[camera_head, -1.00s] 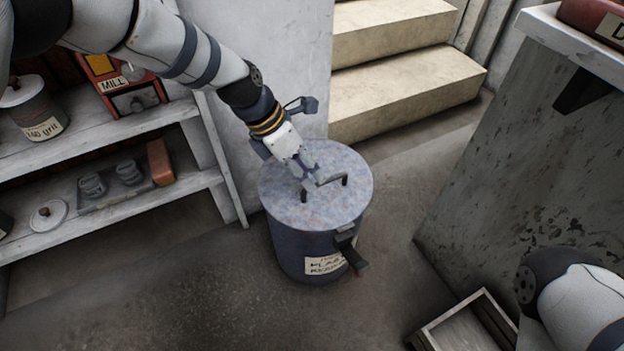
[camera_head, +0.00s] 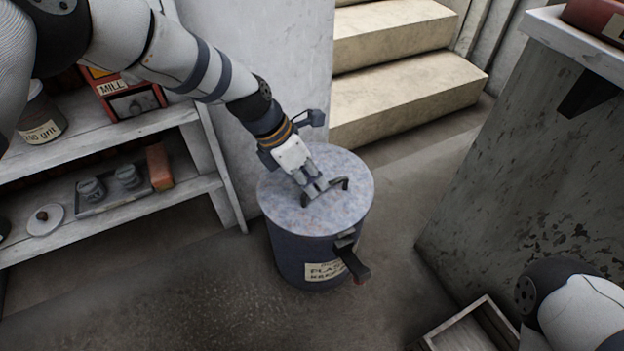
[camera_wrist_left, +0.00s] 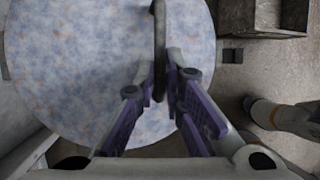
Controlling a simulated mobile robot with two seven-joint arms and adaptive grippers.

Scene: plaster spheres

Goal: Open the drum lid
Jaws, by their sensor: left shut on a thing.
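The drum (camera_head: 292,255) is a dark blue-grey metal cylinder standing upright on the floor, with a paper label on its front. Its round, mottled grey-blue lid (camera_head: 285,190) lies on top, with no gap that I can see under it. A dark bar handle (camera_head: 344,183) crosses the lid, and it also shows in the left wrist view (camera_wrist_left: 160,35). My left gripper (camera_head: 318,188) is shut on the handle, one finger on each side. A black latch lever (camera_head: 351,262) sticks out from the drum's front right side. My right gripper is out of view.
A shelf (camera_head: 100,225) with jars and a red mill stands left. Stone steps (camera_head: 400,100) rise behind the drum. A grey counter (camera_head: 510,170) is at right. An open wooden crate (camera_head: 470,330) lies at the bottom right, near my right arm. The floor in front is clear.

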